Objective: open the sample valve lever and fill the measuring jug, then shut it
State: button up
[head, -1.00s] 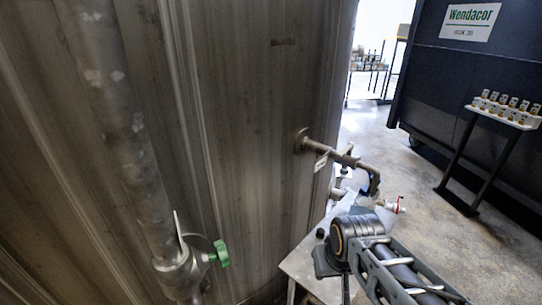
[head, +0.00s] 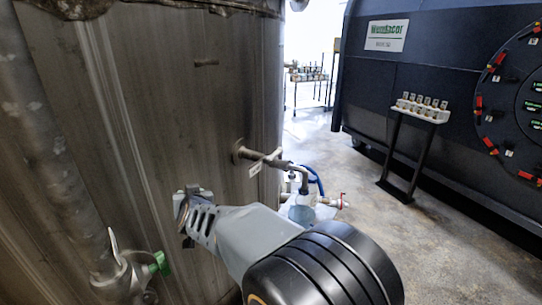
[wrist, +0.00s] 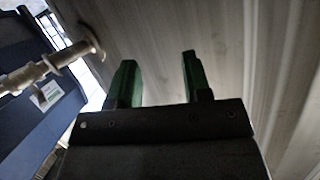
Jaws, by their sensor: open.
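A metal sample pipe (head: 288,166) comes out of the tank wall, bears a small white tag (head: 256,169) and bends down at its right end. A small pale part, perhaps the lever (head: 273,155), sits on it. Below its outlet is a bluish clear vessel, likely the measuring jug (head: 301,213), partly hidden by my arm. My gripper (wrist: 158,78) is open and empty, its two green fingers pointing toward the tank wall. The pipe (wrist: 45,66) also shows in the wrist view, left of the fingers and apart from them. In the head view my gripper lies left of the pipe.
The big metal tank (head: 140,110) fills the left side. A vertical pipe there has a green-handled valve (head: 158,263). A red-handled tap (head: 341,201) is right of the jug. A stand of small bottles (head: 420,110) and a dark machine (head: 450,60) stand right, with open floor between.

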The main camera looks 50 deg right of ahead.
jog(key=d+r+m+g+h, duration=0.2)
jog(key=d+m+h, duration=0.2)
jog(key=d+h, duration=0.4)
jog(key=m+g+h, duration=0.5)
jog(key=g, duration=0.2)
send_near(273, 155)
jog(key=shift+m, duration=0.3)
jog(key=x, duration=0.3)
jog(key=p+x, duration=0.1)
jog(key=x, duration=0.1)
jog(key=p+x, duration=0.1)
jog(key=x, duration=0.2)
jog(key=shift+w+d+f, duration=0.15)
jog(key=shift+d+f, duration=0.1)
jog(key=shift+f, duration=0.05)
jog(key=shift+x, duration=0.8)
jog(key=shift+c, duration=0.2)
grip_shut()
